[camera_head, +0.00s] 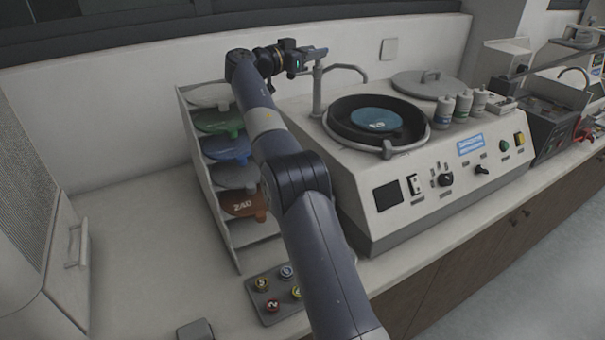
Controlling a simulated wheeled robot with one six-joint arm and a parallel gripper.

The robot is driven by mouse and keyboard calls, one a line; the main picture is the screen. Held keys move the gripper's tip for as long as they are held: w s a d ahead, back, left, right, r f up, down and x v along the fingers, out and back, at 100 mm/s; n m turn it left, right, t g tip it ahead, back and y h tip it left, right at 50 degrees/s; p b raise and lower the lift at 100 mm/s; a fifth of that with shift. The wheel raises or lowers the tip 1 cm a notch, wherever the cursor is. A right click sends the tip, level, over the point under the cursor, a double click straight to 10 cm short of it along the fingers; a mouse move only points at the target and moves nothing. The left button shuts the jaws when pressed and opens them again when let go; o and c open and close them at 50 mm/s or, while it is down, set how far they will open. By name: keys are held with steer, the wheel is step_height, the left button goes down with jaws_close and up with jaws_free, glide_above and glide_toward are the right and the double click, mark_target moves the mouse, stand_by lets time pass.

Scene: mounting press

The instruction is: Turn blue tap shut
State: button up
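A grey metal tap (317,92) stands upright at the back left of the polishing machine, with a thin curved spout reaching right over the round basin. No blue handle shows clearly on it. My gripper (311,54) is at the top of the tap post, pointing right, and overlaps it in the picture. The fingers are small and dark there. I cannot tell whether they touch the tap or are open or shut. The tap's top is partly hidden by the gripper.
The machine (430,185) has a black basin rim (340,128) with a blue disc (377,119) inside. A rack (228,225) of coloured discs stands left, behind my arm. The left counter is mostly clear.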

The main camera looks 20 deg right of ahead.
steer(key=shift+s+d+f+n+t+y+b, duration=0.15)
steer(key=shift+n+t+y+b, duration=0.35)
steer(key=shift+b, duration=1.25)
steer(key=shift+s+a+f+n+t+y+b, duration=0.15)
steer(key=shift+n+t+b, duration=0.55)
steer(key=shift+b, duration=1.05)
steer(key=n+t+y, duration=0.2)
steer(key=y, duration=0.1)
steer(key=d+n+t+y+b, duration=0.1)
steer(key=n+t+y, duration=0.2)
steer(key=r+n+t+y+b, duration=0.1)
steer(key=n+t+y, duration=0.1)
steer(key=t+y, duration=0.1)
steer(key=shift+s+d+r+n+y, duration=0.1)
steer(key=shift+s+d+n+y, duration=0.15)
steer(key=shift+n+y, duration=0.2)
steer(key=p, duration=0.4)
steer(key=n+y+p, duration=0.1)
steer(key=p, duration=0.2)
steer(key=shift+w+d+t+y+p, duration=0.2)
steer(key=shift+d+t+y+p, duration=0.1)
steer(key=shift+t+p, duration=0.1)
steer(key=p, duration=0.4)
steer(key=shift+s+y, duration=0.1)
steer(key=shift+y, duration=0.2)
steer(key=p, duration=0.3)
steer(key=shift+s+a+n+y, duration=0.1)
steer(key=shift+s+n+y, duration=0.15)
steer(key=shift+n+y, duration=0.1)
